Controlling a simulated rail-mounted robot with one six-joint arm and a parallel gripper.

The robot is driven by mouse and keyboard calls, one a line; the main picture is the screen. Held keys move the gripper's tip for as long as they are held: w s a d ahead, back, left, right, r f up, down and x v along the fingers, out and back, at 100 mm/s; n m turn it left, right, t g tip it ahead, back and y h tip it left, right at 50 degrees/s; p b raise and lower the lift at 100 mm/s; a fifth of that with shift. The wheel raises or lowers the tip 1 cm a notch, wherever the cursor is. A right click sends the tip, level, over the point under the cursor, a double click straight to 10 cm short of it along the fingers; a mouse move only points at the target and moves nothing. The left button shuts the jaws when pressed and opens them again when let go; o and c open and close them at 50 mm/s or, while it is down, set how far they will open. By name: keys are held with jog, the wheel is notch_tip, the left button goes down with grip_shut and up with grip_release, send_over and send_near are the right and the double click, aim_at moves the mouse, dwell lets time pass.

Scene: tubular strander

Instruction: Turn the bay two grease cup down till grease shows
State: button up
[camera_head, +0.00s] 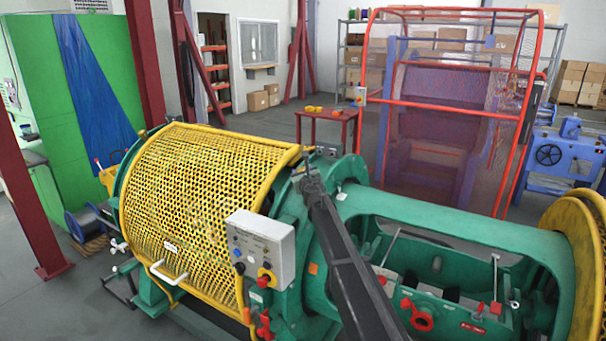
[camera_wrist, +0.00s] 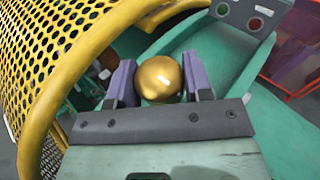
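A round, shiny brass cup (camera_wrist: 159,78) sits between the two purple fingers of my gripper (camera_wrist: 160,82) in the wrist view. The fingers lie close against its left and right sides, and it looks gripped. The cup's lower part is hidden by the gripper body, and I see no grease. In the head view my gripper (camera_head: 309,172) is at the green bearing housing, just right of the yellow mesh guard. The cup cannot be made out there, and no bay number is readable.
The yellow mesh guard (camera_head: 205,175) curves close along my gripper's left side, also in the wrist view (camera_wrist: 62,50). A small button box (camera_wrist: 250,14) stands just beyond the cup. A grey control box (camera_head: 260,247) is in front. Green machine frame (camera_head: 450,230) lies to the right.

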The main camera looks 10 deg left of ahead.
jog(key=c, duration=0.4)
jog(key=shift+f+m+t+h, duration=0.1)
jog(key=shift+m+t+h, duration=0.2)
jog(key=shift+m+h, duration=0.3)
jog(key=shift+c, duration=0.2)
jog(key=shift+m+h+b, duration=0.3)
jog(key=shift+m+h, duration=0.1)
jog(key=shift+h, duration=0.1)
jog(key=o, duration=0.9)
jog(key=shift+o, duration=0.2)
jog(key=v, duration=1.1)
jog(key=shift+w, duration=0.1)
